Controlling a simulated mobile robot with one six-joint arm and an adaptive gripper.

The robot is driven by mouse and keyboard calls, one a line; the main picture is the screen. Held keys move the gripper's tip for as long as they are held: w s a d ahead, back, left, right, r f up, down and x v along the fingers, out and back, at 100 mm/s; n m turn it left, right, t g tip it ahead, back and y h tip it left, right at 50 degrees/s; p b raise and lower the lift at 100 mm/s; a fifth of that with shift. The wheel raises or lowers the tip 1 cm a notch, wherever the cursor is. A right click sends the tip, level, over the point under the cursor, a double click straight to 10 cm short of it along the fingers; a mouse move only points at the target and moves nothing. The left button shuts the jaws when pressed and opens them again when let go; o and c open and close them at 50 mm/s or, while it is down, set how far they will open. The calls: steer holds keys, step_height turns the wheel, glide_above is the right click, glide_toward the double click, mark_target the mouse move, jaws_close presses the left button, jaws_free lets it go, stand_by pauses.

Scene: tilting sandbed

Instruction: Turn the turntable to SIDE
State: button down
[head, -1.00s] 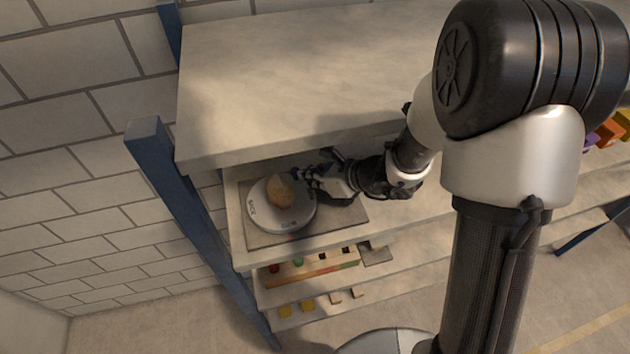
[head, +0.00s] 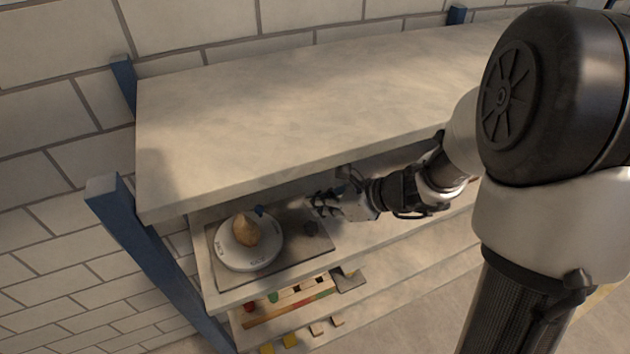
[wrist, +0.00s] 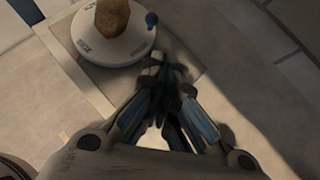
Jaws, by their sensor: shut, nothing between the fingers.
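The turntable (head: 262,256) is a round white disc on a grey base plate, on the shelf below the top board. Dark lettering runs around its rim, too small to read surely. A brown, lumpy, stone-like object (head: 245,230) stands on the disc. In the wrist view, my fingertips (wrist: 166,66) are just beyond the disc's lower right edge.
The top board (head: 290,115) overhangs the turntable shelf. A blue post (head: 150,250) stands at the left. Lower shelves hold a wooden strip with coloured pieces (head: 290,302) and several small blocks (head: 290,340). The shelf right of the base plate is clear.

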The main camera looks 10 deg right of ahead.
steer(key=s+a+f+n+g+h+b, duration=0.1)
steer(key=s+f+n+g+b, duration=0.15)
steer(key=s+n+b, duration=0.5)
steer(key=s+a+f+n+g+h+b, duration=0.1)
steer(key=s+a+f+n+h+b, duration=0.1)
steer(key=s+f+n+b, duration=0.4)
steer(key=s+d+f+n+t+h+b, duration=0.2)
steer(key=s+d+f+n+h+b, duration=0.2)
steer(key=s+d+n+b, duration=0.5)
steer(key=shift+s+d+n+h+b, duration=0.25)
steer(key=shift+n+h+b, duration=0.45)
steer(key=shift+n+b, duration=0.55)
steer(key=c, duration=2.4)
jaws_free()
steer(key=shift+w, duration=0.1)
